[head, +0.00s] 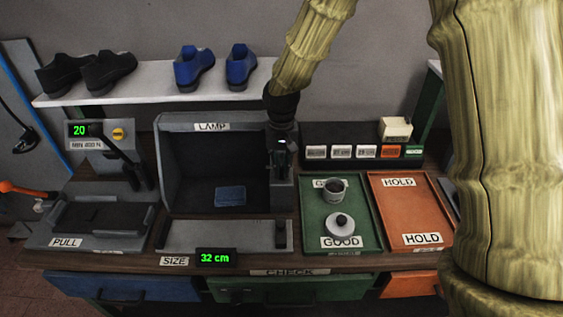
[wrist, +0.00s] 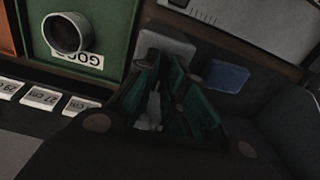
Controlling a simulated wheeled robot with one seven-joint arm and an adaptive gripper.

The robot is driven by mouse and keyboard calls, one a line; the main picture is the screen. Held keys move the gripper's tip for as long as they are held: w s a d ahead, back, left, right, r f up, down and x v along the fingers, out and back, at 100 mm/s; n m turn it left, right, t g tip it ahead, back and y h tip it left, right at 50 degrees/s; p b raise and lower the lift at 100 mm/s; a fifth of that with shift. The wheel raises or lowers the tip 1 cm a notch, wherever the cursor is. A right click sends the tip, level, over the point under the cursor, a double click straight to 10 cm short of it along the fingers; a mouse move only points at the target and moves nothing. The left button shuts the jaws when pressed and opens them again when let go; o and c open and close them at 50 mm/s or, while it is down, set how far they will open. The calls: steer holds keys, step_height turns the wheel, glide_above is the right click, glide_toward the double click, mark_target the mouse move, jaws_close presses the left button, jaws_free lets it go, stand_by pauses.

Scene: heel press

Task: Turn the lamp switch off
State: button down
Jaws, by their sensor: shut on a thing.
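The lamp booth (head: 212,127), a dark grey box marked LAMP, stands in the middle of the bench. Its inside looks dark. My gripper (head: 282,163) points down at the booth's right side, over a grey block (head: 281,197). In the wrist view my gripper (wrist: 167,72) has its dark green fingers close together, with a small pale piece (wrist: 154,108) between them. The gripper is shut on what seems to be the lamp switch. The fingers hide most of the switch, so its position cannot be told.
A blue pad (head: 230,196) lies in the booth. Right of my gripper are a green GOOD tray (head: 313,220) with a cup and a lidded round piece, and an orange HOLD tray (head: 405,212). A press (head: 92,213) stands at left. Shoes sit on a white shelf (head: 150,86) behind.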

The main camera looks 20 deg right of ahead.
mark_target(281, 168)
steer(key=n+p, duration=0.1)
steer(key=n, duration=0.4)
steer(key=shift+w+r+p, duration=0.1)
steer(key=shift+p, duration=0.2)
steer(key=shift+n, duration=0.4)
steer(key=c, duration=1.5)
jaws_free()
step_height(281, 168, up, 12)
